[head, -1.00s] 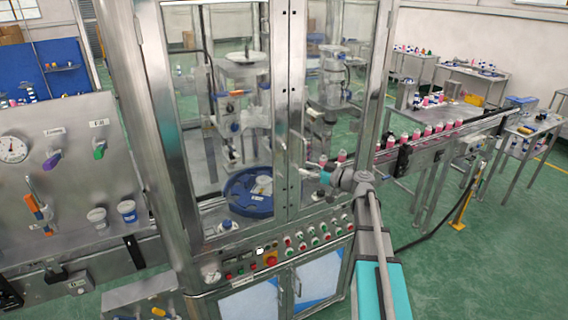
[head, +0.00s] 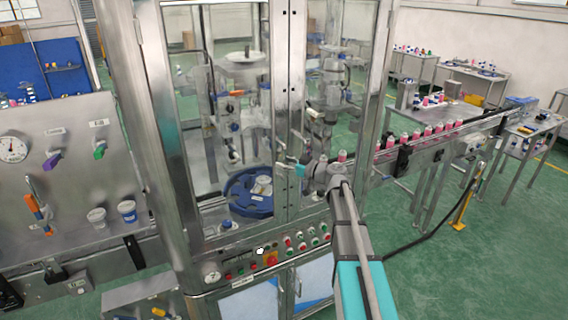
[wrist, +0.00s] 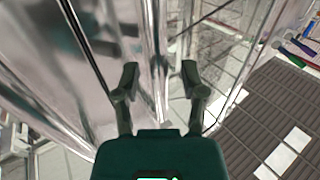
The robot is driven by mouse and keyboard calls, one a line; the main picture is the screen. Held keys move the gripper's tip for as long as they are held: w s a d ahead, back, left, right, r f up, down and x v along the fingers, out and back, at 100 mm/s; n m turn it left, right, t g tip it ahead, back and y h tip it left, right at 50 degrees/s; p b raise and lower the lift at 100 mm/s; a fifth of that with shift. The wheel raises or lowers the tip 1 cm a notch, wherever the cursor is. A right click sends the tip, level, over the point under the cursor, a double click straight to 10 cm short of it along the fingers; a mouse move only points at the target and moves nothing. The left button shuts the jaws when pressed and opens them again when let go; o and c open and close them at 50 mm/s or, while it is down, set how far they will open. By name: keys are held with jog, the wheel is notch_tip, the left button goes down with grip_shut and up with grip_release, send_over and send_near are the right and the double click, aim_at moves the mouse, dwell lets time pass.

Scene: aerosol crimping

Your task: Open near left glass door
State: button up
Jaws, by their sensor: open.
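The near left glass door (head: 225,120) is a tall clear pane in a metal frame on the front of the machine cabinet. It looks closed, its frame edge meeting the right glass door (head: 335,110) at the middle. My gripper (head: 284,162) is open in front of the doors' meeting edges, at about handle height. In the wrist view my gripper (wrist: 160,75) has its two fingers apart, with shiny metal frame and glass beyond them. I cannot make out the handle clearly or tell whether the fingers touch it.
A control panel (head: 265,260) with buttons sits below the doors. A blue round part (head: 248,193) is inside the cabinet. A conveyor (head: 440,140) with pink-and-white cans runs off to the right. A gauge panel (head: 70,170) stands on the left. Green floor is open at front right.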

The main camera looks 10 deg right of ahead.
grip_shut()
jog(key=shift+s+a, duration=0.1)
jog(key=shift+s, duration=0.05)
